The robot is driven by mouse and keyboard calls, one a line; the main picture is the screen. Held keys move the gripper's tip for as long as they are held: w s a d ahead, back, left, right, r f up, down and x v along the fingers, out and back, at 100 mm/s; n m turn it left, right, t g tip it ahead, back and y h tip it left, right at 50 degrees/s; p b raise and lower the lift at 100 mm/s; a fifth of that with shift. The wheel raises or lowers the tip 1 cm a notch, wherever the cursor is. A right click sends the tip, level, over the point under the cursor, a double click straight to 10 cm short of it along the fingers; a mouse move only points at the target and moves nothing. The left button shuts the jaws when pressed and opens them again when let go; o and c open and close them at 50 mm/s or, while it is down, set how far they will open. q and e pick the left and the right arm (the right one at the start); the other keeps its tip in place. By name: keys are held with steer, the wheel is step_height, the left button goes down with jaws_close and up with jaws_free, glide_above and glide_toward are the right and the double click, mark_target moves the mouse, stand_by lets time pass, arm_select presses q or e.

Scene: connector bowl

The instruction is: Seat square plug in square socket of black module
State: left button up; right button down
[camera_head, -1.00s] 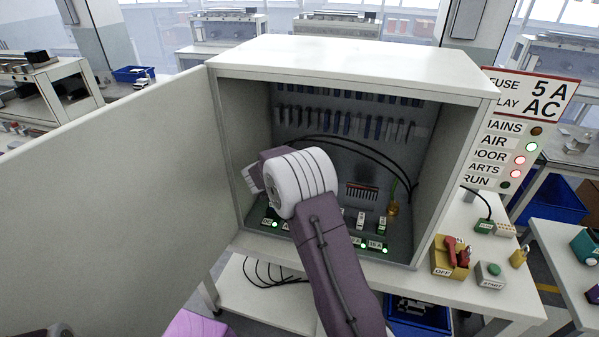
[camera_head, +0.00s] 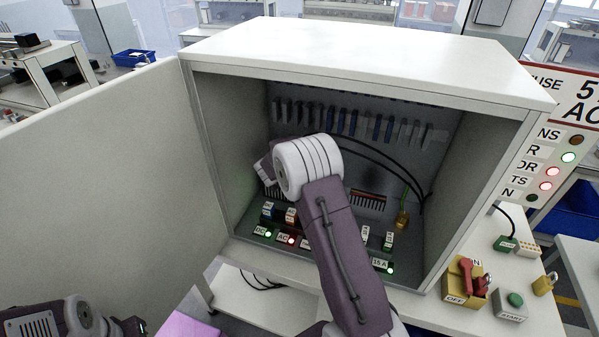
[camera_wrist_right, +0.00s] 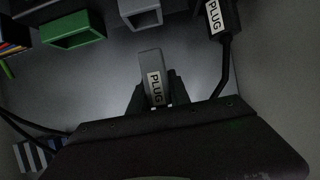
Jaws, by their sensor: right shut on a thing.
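In the right wrist view my right gripper (camera_wrist_right: 153,98) is shut on a grey plug (camera_wrist_right: 151,66) with a white "PLUG" label. The plug points up the picture, toward a grey block-shaped housing (camera_wrist_right: 140,12), with a gap between them. A green open-fronted housing (camera_wrist_right: 72,28) is to the left. I cannot make out a black module for certain. In the head view my right forearm reaches into the cabinet (camera_head: 365,60) and hides the right gripper and plug. My left arm's dark end (camera_head: 130,325) shows at the lower left; its fingers are unclear.
A second, black "PLUG" (camera_wrist_right: 217,16) with a black cable (camera_wrist_right: 225,70) is close on the right. The cabinet door (camera_head: 100,180) stands open at left. Black cables hang inside. A red-handled switch (camera_head: 466,280) and start button box (camera_head: 512,304) sit at right.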

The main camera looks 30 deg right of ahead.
steer(key=shift+w+d+f, duration=0.1)
steer(key=shift+w+f, duration=0.05)
steer(key=shift+f, duration=0.75)
steer(key=shift+w+d+f, duration=0.2)
steer(key=shift+d+f, duration=0.1)
steer(key=shift+f, duration=0.15)
steer(key=f, duration=0.1)
steer(key=f+b, duration=0.1)
steer(key=f, duration=0.1)
steer(key=shift+s+a, duration=0.2)
steer(key=shift+w+f, duration=0.1)
steer(key=shift+w, duration=0.05)
steer(key=c, duration=1.2)
jaws_free()
steer(key=shift+d, duration=0.1)
